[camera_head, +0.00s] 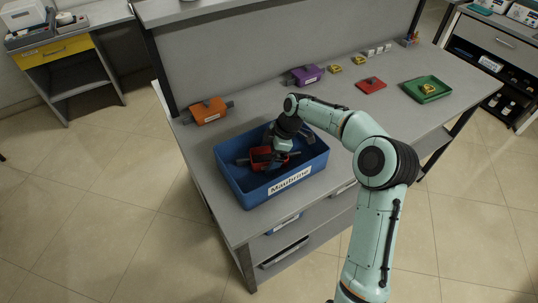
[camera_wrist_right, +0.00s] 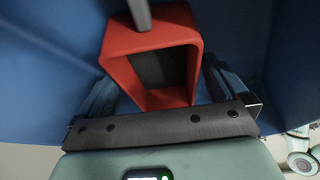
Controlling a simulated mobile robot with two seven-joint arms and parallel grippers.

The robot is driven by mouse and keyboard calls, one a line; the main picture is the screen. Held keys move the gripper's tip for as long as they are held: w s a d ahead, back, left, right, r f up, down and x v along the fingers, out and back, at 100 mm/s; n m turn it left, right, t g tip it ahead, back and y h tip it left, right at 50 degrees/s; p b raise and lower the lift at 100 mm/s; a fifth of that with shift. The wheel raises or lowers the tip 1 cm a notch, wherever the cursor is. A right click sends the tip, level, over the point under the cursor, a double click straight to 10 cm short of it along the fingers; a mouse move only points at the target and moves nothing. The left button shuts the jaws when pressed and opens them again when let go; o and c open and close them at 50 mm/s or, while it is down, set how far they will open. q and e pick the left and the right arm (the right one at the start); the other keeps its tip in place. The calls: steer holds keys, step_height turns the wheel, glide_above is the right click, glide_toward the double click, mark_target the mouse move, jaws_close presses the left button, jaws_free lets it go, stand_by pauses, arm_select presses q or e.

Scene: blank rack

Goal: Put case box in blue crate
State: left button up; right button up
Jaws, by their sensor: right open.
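A red case box (camera_head: 262,157) with dark bars sticking out at its sides is inside the blue crate (camera_head: 244,198), which has a white label reading "Maubrine". My right gripper (camera_head: 276,150) reaches down into the crate at the box. In the right wrist view, the red box (camera_wrist_right: 150,41) shows its open end, with a grey bar at its top. The open fingers of my right gripper (camera_wrist_right: 160,80) stand on either side of the box, with a small gap visible on the right. Blue crate walls (camera_wrist_right: 45,75) surround them. My left gripper is not in view.
The crate stands at the front left of the grey workbench (camera_head: 345,105). An orange box (camera_head: 209,111) and a purple box (camera_head: 306,75) lie behind it. A red tray (camera_head: 370,85) and a green tray (camera_head: 427,89) are farther right. Small yellow items stand at the back.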

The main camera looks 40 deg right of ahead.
steer(key=p+v, duration=0.1)
steer(key=v, duration=1.1)
steer(key=shift+f, duration=0.15)
